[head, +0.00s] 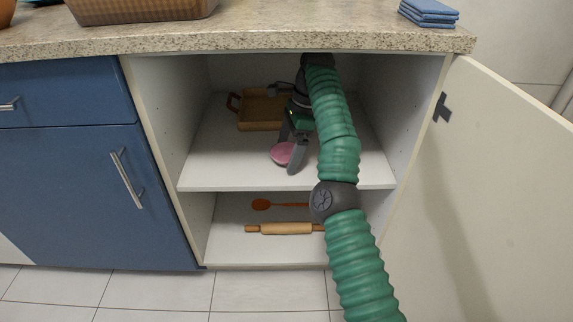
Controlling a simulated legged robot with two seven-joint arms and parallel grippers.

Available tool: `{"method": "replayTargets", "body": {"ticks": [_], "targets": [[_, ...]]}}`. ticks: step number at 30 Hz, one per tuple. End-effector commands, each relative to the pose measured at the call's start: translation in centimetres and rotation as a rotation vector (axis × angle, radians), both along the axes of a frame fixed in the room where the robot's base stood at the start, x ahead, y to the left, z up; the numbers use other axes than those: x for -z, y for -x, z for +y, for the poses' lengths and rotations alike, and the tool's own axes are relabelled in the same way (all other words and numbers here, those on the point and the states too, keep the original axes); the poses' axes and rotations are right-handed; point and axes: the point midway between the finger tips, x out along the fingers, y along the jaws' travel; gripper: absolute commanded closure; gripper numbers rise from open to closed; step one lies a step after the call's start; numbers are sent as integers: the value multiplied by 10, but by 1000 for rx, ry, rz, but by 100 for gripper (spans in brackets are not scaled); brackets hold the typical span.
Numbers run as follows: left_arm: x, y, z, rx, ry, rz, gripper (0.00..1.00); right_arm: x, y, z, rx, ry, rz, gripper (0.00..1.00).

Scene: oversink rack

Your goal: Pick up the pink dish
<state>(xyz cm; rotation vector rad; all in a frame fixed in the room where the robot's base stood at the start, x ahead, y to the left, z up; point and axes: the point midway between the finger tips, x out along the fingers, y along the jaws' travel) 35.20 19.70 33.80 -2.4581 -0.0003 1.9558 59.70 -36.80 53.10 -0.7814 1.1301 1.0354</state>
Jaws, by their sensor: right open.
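The pink dish (282,153) lies on the upper shelf of the open cabinet, near the shelf's front. My right gripper (290,158) is open and reaches down at the dish, with one dark finger in front of the dish's right side. The other finger is behind or above it. I cannot tell whether the fingers touch the dish. My green right arm comes up from the bottom right and into the cabinet. My left gripper does not show.
A brown wooden tray (262,112) stands behind on the upper shelf (225,172). Below lie a rolling pin (285,229) and a wooden spoon (262,204). The cabinet door (490,180) stands open at right. The countertop (250,39) overhangs above. The shelf's left front is clear.

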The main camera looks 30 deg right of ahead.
Motion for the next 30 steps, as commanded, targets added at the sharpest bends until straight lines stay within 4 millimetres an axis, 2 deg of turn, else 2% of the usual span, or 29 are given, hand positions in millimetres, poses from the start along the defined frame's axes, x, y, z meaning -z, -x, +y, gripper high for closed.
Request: {"method": "replayTargets", "body": {"ticks": [6, 7, 20, 30], "targets": [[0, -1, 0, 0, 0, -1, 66, 0, 0, 0, 1, 1, -2, 2], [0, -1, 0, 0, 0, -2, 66, 0, 0, 0, 1, 1, -2, 5], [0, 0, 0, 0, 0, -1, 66, 0, 0, 0, -1, 0, -1, 61], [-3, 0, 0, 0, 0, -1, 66, -2, 0, 0, -1, 0, -1, 63]]}}
